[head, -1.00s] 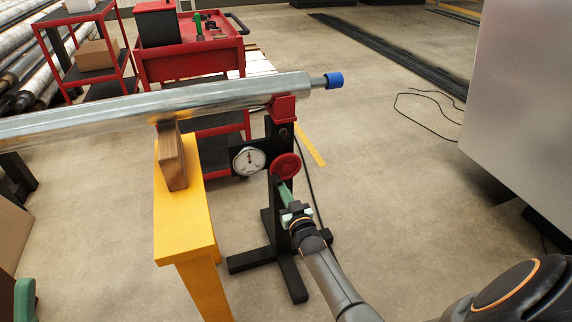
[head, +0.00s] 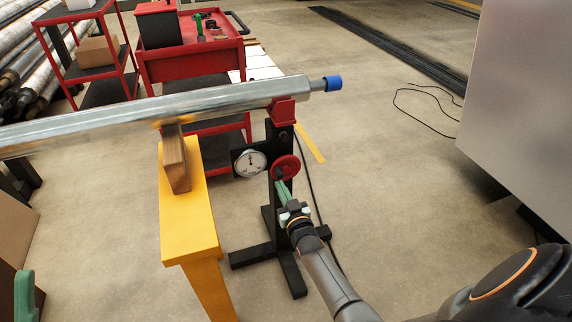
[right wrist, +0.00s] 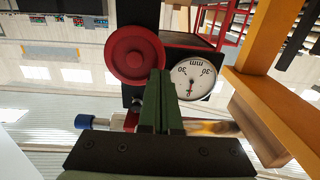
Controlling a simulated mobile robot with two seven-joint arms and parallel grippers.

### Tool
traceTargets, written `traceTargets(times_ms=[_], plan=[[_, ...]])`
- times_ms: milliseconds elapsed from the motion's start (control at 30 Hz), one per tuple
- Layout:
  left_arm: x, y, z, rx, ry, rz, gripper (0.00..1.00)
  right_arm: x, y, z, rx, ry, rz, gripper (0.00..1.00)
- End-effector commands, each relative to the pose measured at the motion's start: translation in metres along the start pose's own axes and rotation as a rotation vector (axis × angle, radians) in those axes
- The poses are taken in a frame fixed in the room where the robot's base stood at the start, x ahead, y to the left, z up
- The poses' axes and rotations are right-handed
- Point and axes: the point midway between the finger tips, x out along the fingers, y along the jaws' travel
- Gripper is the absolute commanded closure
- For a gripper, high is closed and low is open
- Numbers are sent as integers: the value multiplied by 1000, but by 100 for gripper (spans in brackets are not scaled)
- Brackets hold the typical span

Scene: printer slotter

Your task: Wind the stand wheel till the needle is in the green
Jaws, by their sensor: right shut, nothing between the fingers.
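The red stand wheel (head: 287,165) sits on the front of the black stand (head: 285,130); it also shows in the right wrist view (right wrist: 133,55). The round white gauge (head: 250,163) is just left of the wheel. In the right wrist view the gauge (right wrist: 192,76) appears upside down, marked mm. In the head view its needle looks near the top; I cannot make out the green band. My right gripper (head: 281,184) is shut and empty, its green fingers at the wheel's lower edge. In the right wrist view the fingers (right wrist: 160,80) overlap the wheel's edge; contact is unclear.
A long metal roller (head: 180,110) with a blue end cap (head: 333,83) lies across the stand's red cradle (head: 283,110). A yellow trestle (head: 185,225) with a wooden block stands left. Red carts (head: 195,65) are behind. Floor to the right is open, with a loose cable.

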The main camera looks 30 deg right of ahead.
Motion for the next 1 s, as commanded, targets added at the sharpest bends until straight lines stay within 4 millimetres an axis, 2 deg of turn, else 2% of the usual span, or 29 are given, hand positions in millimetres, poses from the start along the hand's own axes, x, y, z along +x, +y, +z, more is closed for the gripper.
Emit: traceTargets(times_ms=[600,1000], plan=[[24,-11,-22,-2,4,2,50,-50,0,-1,1,-4,1,100],[25,-11,-23,-2,4,2,50,-56,0,1,1,-3,1,100]])
